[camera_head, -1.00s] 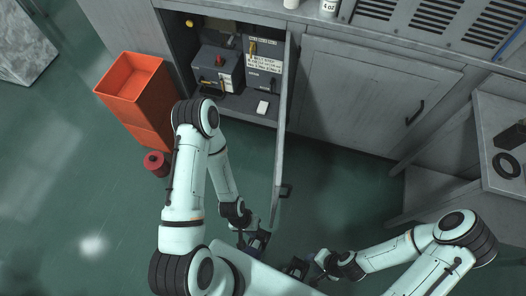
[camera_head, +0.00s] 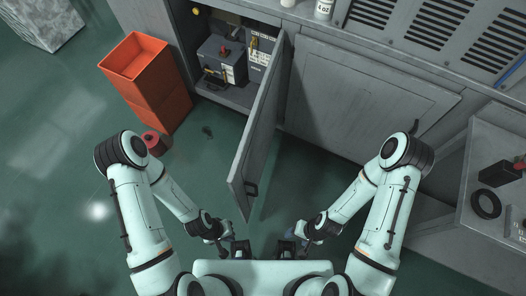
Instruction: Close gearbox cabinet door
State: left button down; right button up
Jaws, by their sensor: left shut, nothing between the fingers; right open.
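The gearbox cabinet door (camera_head: 258,135) is grey and stands open, swung out toward me and angled to the left. Its dark handle (camera_head: 252,189) is near the free end. The open cabinet holds a grey gearbox unit (camera_head: 221,62) with a red knob and labels. My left gripper (camera_head: 238,250) is shut and empty, low in the view, in front of the door's free end and apart from it. My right gripper (camera_head: 287,250) is open and empty, to the right of the left one and also apart from the door.
An orange bin (camera_head: 147,78) stands left of the open cabinet, with a red spool (camera_head: 153,143) on the floor in front. A closed cabinet door (camera_head: 362,95) is to the right. A grey bench (camera_head: 492,190) with a black ring stands at far right.

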aim_at(243, 180)
jog(key=k+l+u, duration=0.1)
jog(key=k, duration=0.3)
jog(key=l+u, duration=0.35)
jog(key=l, duration=0.85)
